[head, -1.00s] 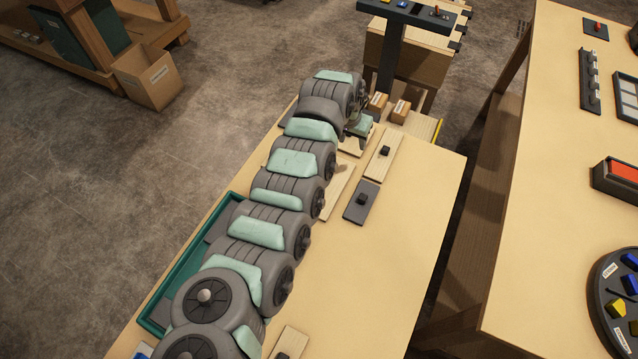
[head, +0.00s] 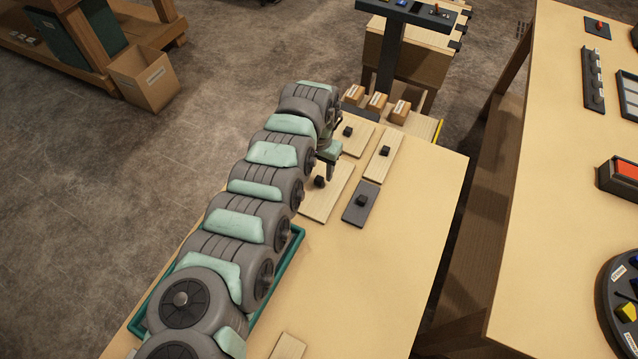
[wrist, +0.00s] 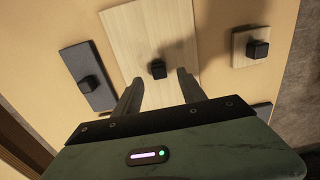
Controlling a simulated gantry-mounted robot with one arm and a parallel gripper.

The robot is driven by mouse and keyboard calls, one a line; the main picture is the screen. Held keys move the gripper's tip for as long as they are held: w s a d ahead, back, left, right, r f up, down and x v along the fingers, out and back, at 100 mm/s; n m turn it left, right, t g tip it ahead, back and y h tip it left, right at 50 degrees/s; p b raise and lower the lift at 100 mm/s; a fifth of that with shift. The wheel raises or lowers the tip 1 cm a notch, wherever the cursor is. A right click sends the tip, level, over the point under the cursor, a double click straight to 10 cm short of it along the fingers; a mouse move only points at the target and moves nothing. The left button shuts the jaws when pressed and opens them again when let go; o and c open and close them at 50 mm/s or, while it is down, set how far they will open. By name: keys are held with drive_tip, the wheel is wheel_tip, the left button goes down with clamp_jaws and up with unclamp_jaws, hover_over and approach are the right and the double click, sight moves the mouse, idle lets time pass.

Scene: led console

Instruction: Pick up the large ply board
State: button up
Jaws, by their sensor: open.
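The large ply board (head: 331,200) lies flat on the table, pale wood with a black knob (head: 320,181). In the wrist view the board (wrist: 150,30) fills the top middle, and its knob (wrist: 158,69) sits just ahead of and between my fingertips. My gripper (head: 327,168) is open and empty, above the far part of the board close to the knob. In the wrist view the two fingers (wrist: 159,80) point at the knob, one on each side. I cannot tell the exact height left above the knob. My arm hides the board's left edge in the head view.
A grey board (head: 359,208), a narrow ply board (head: 385,160) and a small ply board (head: 356,143), each with a black knob, lie nearby. Small cardboard boxes (head: 377,103) stand at the far end. A green tray (head: 284,262) lies partly under my arm.

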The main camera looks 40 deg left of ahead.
sight(319, 178)
wheel_tip(319, 178, down, 3)
drive_tip(key=shift+s+d+f, duration=0.1)
drive_tip(key=shift+d, duration=0.05)
clamp_jaws()
idle(0.4)
